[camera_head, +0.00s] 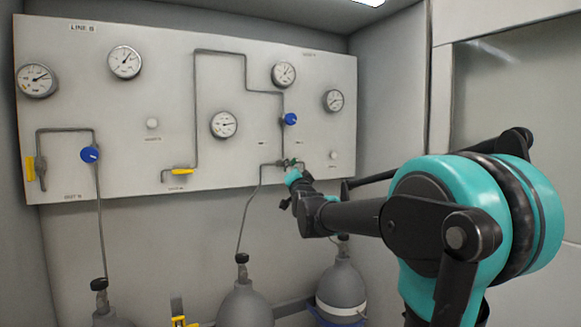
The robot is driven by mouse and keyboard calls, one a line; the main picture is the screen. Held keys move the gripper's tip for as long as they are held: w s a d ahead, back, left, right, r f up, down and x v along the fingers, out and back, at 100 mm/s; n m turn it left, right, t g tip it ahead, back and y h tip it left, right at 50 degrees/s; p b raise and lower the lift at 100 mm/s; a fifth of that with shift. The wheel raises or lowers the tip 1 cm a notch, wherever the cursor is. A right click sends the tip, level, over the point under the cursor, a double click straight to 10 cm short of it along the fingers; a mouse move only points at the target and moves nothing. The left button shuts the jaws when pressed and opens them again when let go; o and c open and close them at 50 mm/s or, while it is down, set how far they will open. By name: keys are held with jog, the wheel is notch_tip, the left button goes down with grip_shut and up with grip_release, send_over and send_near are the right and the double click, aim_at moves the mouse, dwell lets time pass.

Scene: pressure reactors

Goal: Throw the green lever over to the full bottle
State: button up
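On the grey LINE B panel (130,165), a small valve fitting (284,163) sits low on the right, where thin pipes meet. Grey gas bottles stand below: one in the middle (245,305), one at right (342,288) partly behind my arm, and one at left (110,319). Which is full is not readable.
Blue round knobs (90,154) (290,119), yellow levers (183,171) (30,169) and several gauges (223,124) are on the panel. A pipe (248,212) runs from the fitting to the middle bottle. My arm fills the lower right, near a window (515,95).

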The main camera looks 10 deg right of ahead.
jog(key=shift+x, duration=1.35)
grip_shut()
